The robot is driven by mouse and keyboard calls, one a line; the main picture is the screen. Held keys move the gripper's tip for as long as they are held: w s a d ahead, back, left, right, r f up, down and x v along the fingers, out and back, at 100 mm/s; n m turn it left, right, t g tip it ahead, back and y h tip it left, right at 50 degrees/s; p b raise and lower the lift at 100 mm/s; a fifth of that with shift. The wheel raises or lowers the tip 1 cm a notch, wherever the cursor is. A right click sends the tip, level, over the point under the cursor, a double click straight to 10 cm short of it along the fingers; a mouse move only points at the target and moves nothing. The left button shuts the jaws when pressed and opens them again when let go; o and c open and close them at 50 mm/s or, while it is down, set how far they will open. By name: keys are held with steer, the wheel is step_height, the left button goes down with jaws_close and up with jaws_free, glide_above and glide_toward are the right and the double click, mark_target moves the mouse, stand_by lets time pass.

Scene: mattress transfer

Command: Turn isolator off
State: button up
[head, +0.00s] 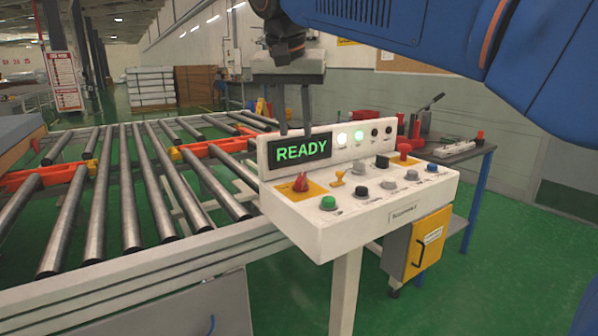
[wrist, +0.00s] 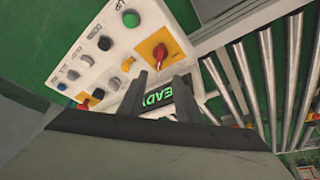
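The white control panel (head: 330,225) stands on a post and its display (head: 303,150) reads READY in green. A red rotary knob on a yellow-orange plate (head: 300,182) sits at its left end; the same knob shows in the wrist view (wrist: 159,54). A second red knob (head: 404,151) sits on the panel's far right, also in the wrist view (wrist: 85,104). Labels are too small to tell which is the isolator. My gripper (head: 295,131) is open and empty, pointing down above and behind the left knob, near the display; its fingers also show in the wrist view (wrist: 161,80).
The panel also carries a green button (head: 328,203), a yellow switch (head: 338,178), and several black, grey and blue buttons. A roller conveyor (head: 130,185) lies to the left. A dark workbench (head: 462,152) with tools stands behind on the right. Space above the panel's front is clear.

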mark_target(301, 176)
steer(key=x, duration=1.4)
steer(key=shift+s, duration=0.15)
steer(key=shift+c, duration=0.3)
jaws_close()
